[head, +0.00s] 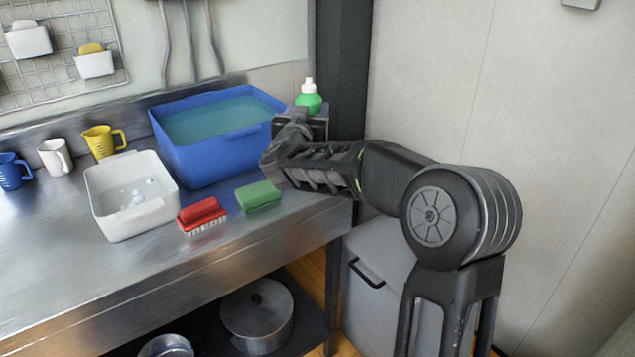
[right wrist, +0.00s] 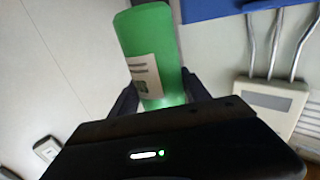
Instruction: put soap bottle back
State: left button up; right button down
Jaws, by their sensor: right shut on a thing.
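The soap bottle (head: 308,99) is green with a white cap and stands upright at the right end of the metal counter, just right of the blue basin. My right gripper (head: 308,117) is shut on it, and the arm hides the bottle's lower part in the head view. In the right wrist view the green bottle (right wrist: 152,50) with a pale label sits between the two dark fingers (right wrist: 162,100). I cannot tell whether the bottle's base touches a surface. My left gripper is not in view.
The blue basin (head: 215,157) of water stands left of my right gripper. A white tub (head: 130,208), a red brush (head: 201,213) and a green sponge (head: 258,195) are on the counter (head: 100,275). A dark post (head: 343,70) rises close behind the bottle. Several mugs stand at left.

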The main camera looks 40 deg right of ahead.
jog(key=shift+f+b, duration=0.55)
jog(key=shift+f, duration=1.85)
jog(key=shift+d+f+b, duration=0.1)
jog(key=shift+f+b, duration=0.4)
jog(key=shift+f, duration=2.05)
jog(key=shift+f, duration=0.2)
jog(key=c, duration=0.5)
grip_release()
